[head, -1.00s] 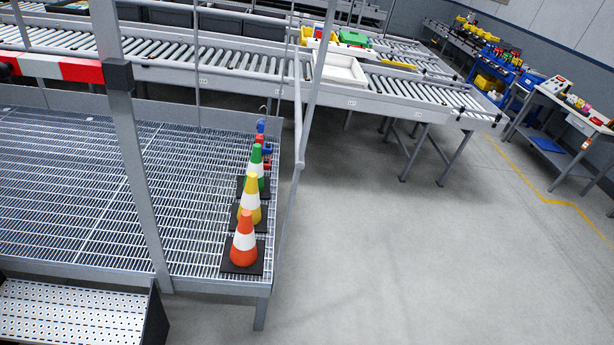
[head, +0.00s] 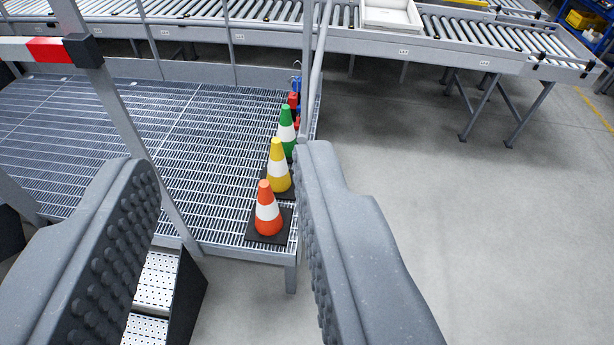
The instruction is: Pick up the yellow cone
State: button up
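The yellow cone (head: 278,167) has a white band and a dark base. It stands upright on the grated catwalk (head: 195,215), in the middle of a row of three cones. The orange cone (head: 267,210) is in front of it and the green cone (head: 286,128) behind it; the orange cone's tip overlaps its lower edge in the picture. My gripper (head: 222,165) is open and empty, with its two grey padded fingers wide apart. The cones show between the fingers, farther off; the right finger hides part of the catwalk's right edge.
A grey post (head: 130,130) and a red and white bar (head: 48,50) stand at the left. Steps (head: 155,285) are below. A rail (head: 315,75) runs along the catwalk's right edge. Roller conveyors (head: 400,45) cross the back. Small red and blue items (head: 294,98) lie behind the green cone.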

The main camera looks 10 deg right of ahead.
aim_at(279, 178)
jog(key=z, duration=0.15)
jog(key=i, duration=1.05)
jog(key=u, duration=1.75)
jog(key=k, duration=0.8)
jog(key=z, duration=1)
